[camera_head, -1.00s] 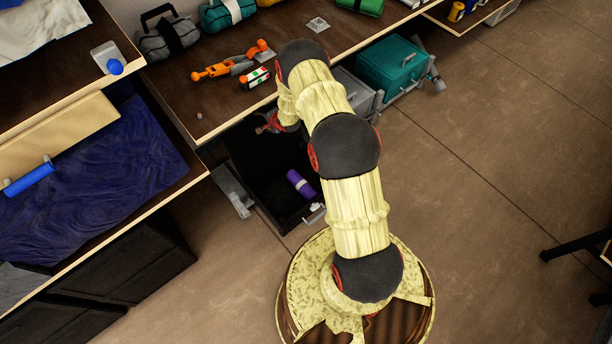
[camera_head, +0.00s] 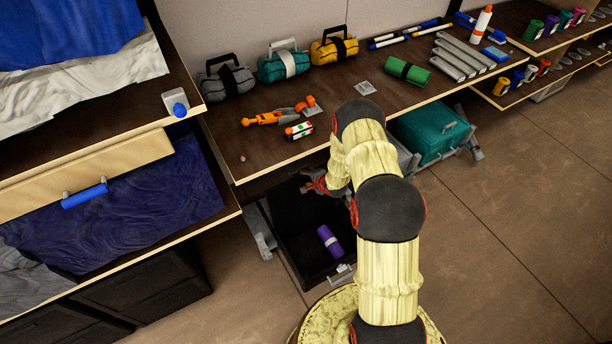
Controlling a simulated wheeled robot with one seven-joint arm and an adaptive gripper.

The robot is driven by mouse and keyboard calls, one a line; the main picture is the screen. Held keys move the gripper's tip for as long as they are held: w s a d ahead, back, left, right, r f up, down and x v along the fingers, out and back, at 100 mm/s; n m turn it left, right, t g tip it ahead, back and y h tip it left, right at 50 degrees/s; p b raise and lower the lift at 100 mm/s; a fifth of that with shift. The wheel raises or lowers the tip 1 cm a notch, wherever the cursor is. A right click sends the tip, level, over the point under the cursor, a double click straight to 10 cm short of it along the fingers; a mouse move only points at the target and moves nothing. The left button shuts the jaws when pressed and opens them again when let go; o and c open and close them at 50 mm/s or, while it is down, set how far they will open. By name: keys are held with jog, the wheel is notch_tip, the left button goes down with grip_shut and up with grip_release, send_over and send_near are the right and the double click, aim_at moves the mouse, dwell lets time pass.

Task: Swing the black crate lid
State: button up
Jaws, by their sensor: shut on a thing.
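The black crate (camera_head: 301,262) sits on the floor under the front edge of the dark table. It is open from above, and a purple roll (camera_head: 330,240) lies inside it. The black crate lid (camera_head: 291,200) appears raised at the crate's far side. Its dark surface blends with the shadow, so its exact angle is unclear. My gripper (camera_head: 315,184), with red-and-grey fingers, is at the lid's upper part just below the table edge and is shut on it. My arm hides part of the crate's right side and the gripper's wrist.
The dark table (camera_head: 370,118) overhangs the crate, bearing bags, an orange tool (camera_head: 262,119) and a green roll (camera_head: 408,72). A teal crate (camera_head: 432,135) stands to the right. A shelf with blue cloth (camera_head: 130,215) is at the left. Floor at the right is clear.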

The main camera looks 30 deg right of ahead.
jog(key=shift+s+a+f, duration=0.25)
jog(key=shift+s+f, duration=0.1)
jog(key=shift+s+r+p, duration=0.2)
jog(key=shift+s+p, duration=0.15)
jog(key=shift+s, duration=0.4)
jog(key=shift+s+r+p, duration=0.15)
jog(key=shift+s+p, duration=0.15)
jog(key=shift+s, duration=0.4)
jog(key=shift+s+r+p, duration=0.2)
jog(key=shift+s+p, duration=0.15)
jog(key=shift+s, duration=0.4)
jog(key=c, duration=0.3)
jog(key=shift+s+d+r+p, duration=0.15)
jog(key=shift+s+p, duration=0.1)
jog(key=shift+s, duration=0.5)
jog(key=shift+s+d+r+p, duration=0.15)
jog(key=shift+s+p, duration=0.05)
jog(key=shift+s, duration=0.55)
jog(key=shift+c, duration=0.8)
jog(key=o, duration=1.2)
jog(key=shift+c, duration=0.2)
jog(key=shift+s, duration=0.1)
jog(key=v, duration=1.1)
jog(key=shift+s+r, duration=0.3)
